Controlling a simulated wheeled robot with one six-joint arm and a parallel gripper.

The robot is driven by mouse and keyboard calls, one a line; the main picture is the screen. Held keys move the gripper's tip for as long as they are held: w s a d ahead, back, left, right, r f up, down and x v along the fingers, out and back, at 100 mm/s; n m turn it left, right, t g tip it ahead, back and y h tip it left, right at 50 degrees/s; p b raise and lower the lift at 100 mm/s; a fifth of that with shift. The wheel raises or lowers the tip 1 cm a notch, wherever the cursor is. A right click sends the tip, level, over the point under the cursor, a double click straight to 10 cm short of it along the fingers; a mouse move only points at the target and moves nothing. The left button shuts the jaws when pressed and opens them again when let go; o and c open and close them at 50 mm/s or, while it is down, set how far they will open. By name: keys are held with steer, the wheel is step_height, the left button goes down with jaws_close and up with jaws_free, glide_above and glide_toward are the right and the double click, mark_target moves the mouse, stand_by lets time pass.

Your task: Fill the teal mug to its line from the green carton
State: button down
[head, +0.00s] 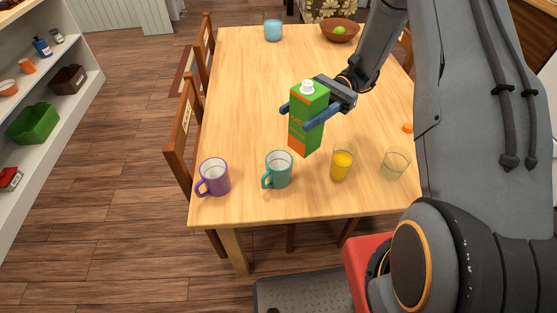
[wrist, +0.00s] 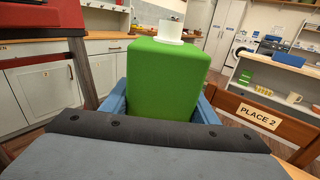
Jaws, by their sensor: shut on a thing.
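The green carton (head: 306,125), with an orange base and a white cap, is held upright by my gripper (head: 305,118) over the wooden table. The blue fingers close on its two sides. In the wrist view the carton (wrist: 168,75) fills the middle, its white spout (wrist: 169,30) on top. I cannot tell whether its base touches the table. The teal mug (head: 278,171) stands upright on the table, in front and to the left of the carton, its handle toward the left. Its fill line and any liquid inside are not clear.
On the table (head: 245,110), a purple mug (head: 214,177) stands left of the teal one. A glass of orange liquid (head: 342,164) and a clear glass (head: 396,164) stand to the right. A blue glass (head: 273,29) and a bowl (head: 340,31) are at the far end. Chairs line the left edge.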

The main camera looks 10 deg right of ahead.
mark_target(292, 135)
steer(key=f+b, duration=0.2)
steer(key=w+f+b, duration=0.1)
steer(key=f+b, duration=0.2)
steer(key=w+f+b, duration=0.1)
steer(key=f+b, duration=0.1)
steer(key=f, duration=0.1)
steer(key=shift+w+f+b, duration=0.1)
steer(key=shift+w+b, duration=0.05)
steer(key=shift+b, duration=0.25)
